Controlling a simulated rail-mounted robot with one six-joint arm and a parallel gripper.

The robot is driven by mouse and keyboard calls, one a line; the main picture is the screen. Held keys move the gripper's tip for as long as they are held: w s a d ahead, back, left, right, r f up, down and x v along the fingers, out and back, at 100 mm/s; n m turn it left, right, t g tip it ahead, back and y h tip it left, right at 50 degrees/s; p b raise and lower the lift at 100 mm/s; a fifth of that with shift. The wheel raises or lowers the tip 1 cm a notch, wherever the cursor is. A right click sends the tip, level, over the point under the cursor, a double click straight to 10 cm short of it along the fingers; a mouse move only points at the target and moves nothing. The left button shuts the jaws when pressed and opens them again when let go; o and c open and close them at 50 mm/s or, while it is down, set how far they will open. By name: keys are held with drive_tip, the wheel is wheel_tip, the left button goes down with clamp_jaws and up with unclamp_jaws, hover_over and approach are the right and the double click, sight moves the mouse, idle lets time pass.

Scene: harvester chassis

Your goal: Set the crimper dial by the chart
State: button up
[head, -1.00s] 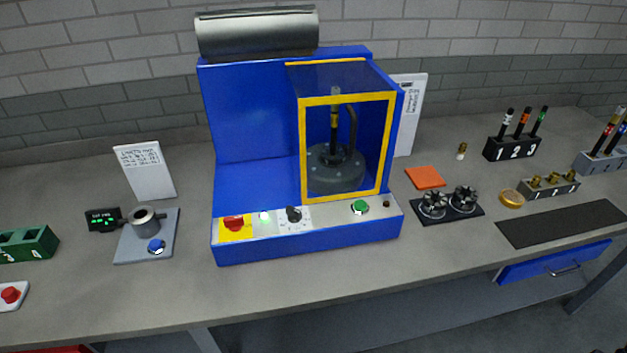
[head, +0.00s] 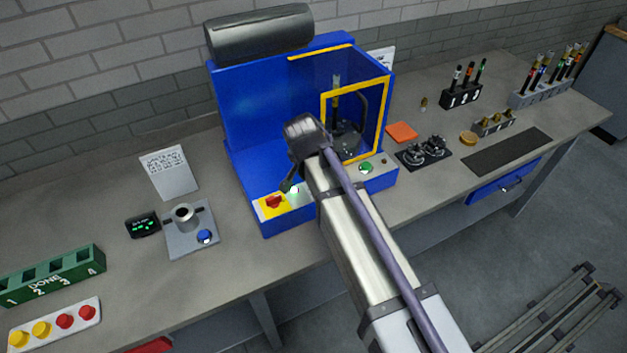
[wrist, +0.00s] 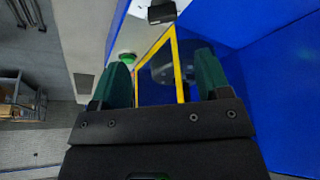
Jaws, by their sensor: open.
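The blue crimper (head: 245,125) stands mid-bench with a yellow-framed guard over its dark press head. A black dial (wrist: 160,12) sits on its grey front panel at the top of the wrist view; its setting is not readable there. In the head view my arm hides the dial. My gripper (head: 289,186) is over the panel's left part; its green fingers (wrist: 162,62) are apart and empty, short of the dial. A white card (head: 382,58) shows partly behind the crimper and another card (head: 169,172) stands at left; their writing is too small to read.
The panel also carries a red switch (head: 274,202) on yellow and a green button (head: 366,167), also in the wrist view (wrist: 127,57). A gauge stand (head: 190,230) and green DONE rack (head: 55,276) are at left. Racks and a black mat (head: 507,151) are at right.

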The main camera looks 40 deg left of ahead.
drive_tip(key=b+x, duration=0.9)
drive_tip(key=x, duration=0.1)
drive_tip(key=shift+s+a+f, duration=0.15)
drive_tip(key=shift+s+a, duration=0.05)
drive_tip(key=shift+s, duration=0.15)
drive_tip(key=shift+w+f+b, duration=0.25)
drive_tip(key=shift+b, duration=0.15)
drive_tip(key=shift+r, duration=0.1)
drive_tip(key=c, duration=0.9)
